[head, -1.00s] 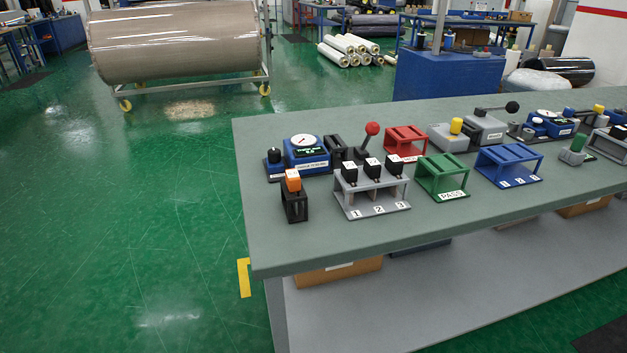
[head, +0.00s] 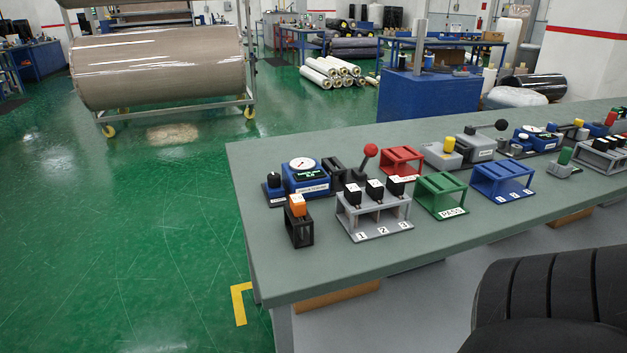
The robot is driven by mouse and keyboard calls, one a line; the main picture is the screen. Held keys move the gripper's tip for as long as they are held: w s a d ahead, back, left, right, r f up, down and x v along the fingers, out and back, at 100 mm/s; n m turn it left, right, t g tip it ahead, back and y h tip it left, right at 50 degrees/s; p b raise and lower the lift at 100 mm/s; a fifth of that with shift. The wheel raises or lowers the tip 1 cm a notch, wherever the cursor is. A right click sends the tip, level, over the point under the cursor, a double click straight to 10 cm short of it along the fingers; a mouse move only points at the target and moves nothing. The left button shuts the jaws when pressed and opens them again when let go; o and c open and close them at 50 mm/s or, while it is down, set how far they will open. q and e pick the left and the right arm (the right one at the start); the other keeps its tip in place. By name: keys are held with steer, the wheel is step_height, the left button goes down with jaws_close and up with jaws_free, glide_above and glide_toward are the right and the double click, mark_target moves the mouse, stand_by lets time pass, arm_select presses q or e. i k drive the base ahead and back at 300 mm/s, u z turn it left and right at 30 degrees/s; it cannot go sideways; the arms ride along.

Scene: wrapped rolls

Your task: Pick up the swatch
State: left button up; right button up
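No single piece stands out clearly as the swatch. A grey rack (head: 374,222) marked 1, 2, 3 stands near the left end of the table. Three black pieces with white labels sit in it, one of them a black piece (head: 352,194) above slot 1. An orange-topped piece (head: 298,206) sits in a small black holder (head: 299,235) left of the rack. A green rack (head: 441,195) marked PASS, a red rack (head: 402,160) and a blue rack (head: 502,181) look empty. Neither of my grippers is in view.
A blue gauge device (head: 306,176) and a red-knobbed lever (head: 370,151) stand behind the grey rack. The grey-green table (head: 330,268) is bare along its front edge. A black ribbed part, seemingly my arm, covers the lower right. Green floor lies open to the left.

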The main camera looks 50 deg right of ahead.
mark_target(353, 193)
steer(key=i, duration=3.2)
steer(key=z, duration=3.65)
